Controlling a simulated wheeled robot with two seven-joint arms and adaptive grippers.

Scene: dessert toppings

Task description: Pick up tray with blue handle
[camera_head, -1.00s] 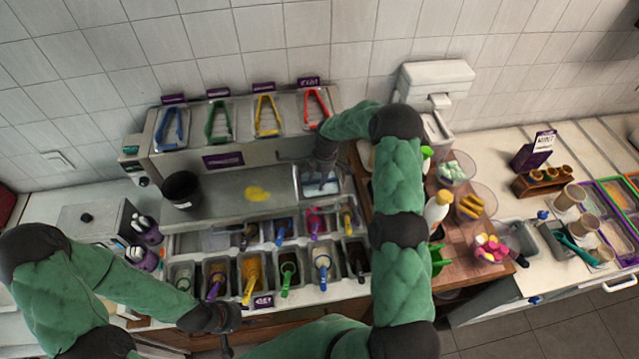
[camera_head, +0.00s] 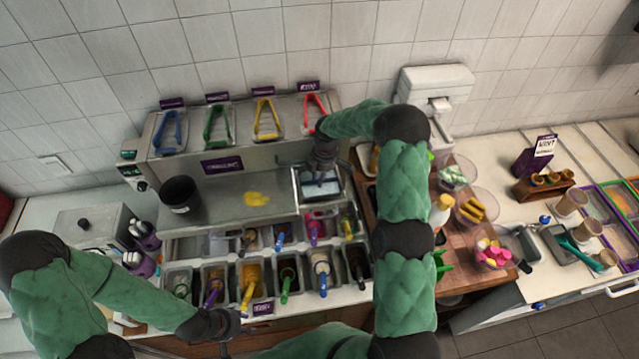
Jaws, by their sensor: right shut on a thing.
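A small metal tray (camera_head: 318,202) with a pale inside is at the right end of the steel worktop. My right gripper (camera_head: 324,170) is at its far edge, pointing down, and is shut on it. The fingertips are small and dark, and I cannot make out a blue handle on this tray. My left gripper (camera_head: 223,335) hangs at the front edge of the counter, apart from the tray; its jaws are too small and dark to read. Blue tongs (camera_head: 168,131) lie on the raised shelf at the left. A blue-handled scoop (camera_head: 322,281) stands in a front topping bin.
Several topping bins with coloured scoops fill the counter front. A black cup (camera_head: 181,194) stands left on the steel worktop (camera_head: 225,195), whose middle is clear apart from a yellow patch. Bowls and a bottle (camera_head: 440,212) stand close to my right arm.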

